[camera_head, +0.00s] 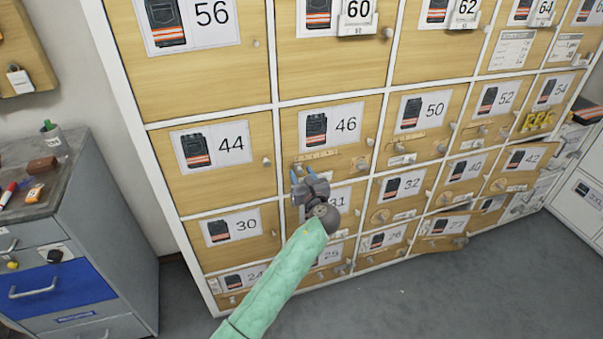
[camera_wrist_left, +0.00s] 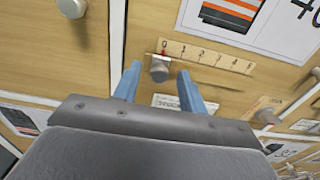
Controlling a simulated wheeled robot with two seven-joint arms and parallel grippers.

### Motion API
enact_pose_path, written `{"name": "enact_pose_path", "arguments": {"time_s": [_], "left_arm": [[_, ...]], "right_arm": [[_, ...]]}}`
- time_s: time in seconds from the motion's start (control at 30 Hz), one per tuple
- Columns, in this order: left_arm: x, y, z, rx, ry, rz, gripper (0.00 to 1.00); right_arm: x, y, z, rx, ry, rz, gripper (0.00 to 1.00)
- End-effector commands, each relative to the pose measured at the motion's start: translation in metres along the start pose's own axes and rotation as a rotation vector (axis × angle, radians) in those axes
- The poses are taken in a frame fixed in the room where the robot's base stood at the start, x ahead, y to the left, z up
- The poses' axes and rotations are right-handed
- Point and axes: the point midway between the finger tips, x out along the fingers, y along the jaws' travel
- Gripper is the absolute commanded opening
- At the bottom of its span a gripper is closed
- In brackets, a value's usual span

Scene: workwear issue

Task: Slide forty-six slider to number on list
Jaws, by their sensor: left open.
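The wooden door marked 46 (camera_head: 345,110) has a pale number scale (camera_head: 335,164) low on its front. In the left wrist view the scale (camera_wrist_left: 208,57) starts at 0, and a grey slider knob (camera_wrist_left: 159,72) with a red pointer sits at the 0 end. My left gripper (camera_head: 302,173) is open, with its blue fingers on either side of the knob. Whether they touch it cannot be told. My right gripper is not in view. Printed sheets (camera_head: 513,50) hang on upper doors, their text too small to read.
Numbered doors surround 46, including 44 (camera_head: 225,150) and 50 (camera_head: 422,112), several with knobs and scales. A grey cabinet (camera_head: 95,245) with loose items on top stands at left. Lower right, door 27 (camera_head: 440,228) stands slightly open. The floor in front is clear.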

Motion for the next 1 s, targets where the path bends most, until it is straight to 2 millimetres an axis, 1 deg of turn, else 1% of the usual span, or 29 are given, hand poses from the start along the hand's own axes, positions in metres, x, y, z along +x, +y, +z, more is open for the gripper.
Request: {"name": "enact_pose_path", "arguments": {"time_s": [0.13,0.37,0.5,0.57,0.6,0.77,0.9,1.0], "left_arm": [[0.005,0.000,0.000,0.000,0.000,-0.001,0.42],[0.005,0.000,0.000,0.000,0.001,-0.001,0.42],[0.005,0.000,0.000,0.000,0.001,-0.001,0.14],[0.005,0.000,0.000,0.000,0.001,-0.001,0.02],[0.005,0.000,0.000,-0.001,0.001,-0.001,0.00],[0.005,-0.001,0.000,-0.001,0.001,-0.001,0.00],[0.006,-0.014,0.001,0.000,0.002,-0.001,0.00],[0.005,-0.025,0.001,-0.001,0.001,-0.001,0.00]], "right_arm": [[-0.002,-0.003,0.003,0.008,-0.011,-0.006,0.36],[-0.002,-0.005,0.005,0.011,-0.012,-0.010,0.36],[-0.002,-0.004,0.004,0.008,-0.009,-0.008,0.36],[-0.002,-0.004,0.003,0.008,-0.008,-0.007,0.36],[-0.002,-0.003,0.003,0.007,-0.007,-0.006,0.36],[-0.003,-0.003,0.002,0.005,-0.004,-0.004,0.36],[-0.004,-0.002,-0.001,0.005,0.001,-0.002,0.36],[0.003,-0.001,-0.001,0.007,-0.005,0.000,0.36]]}}
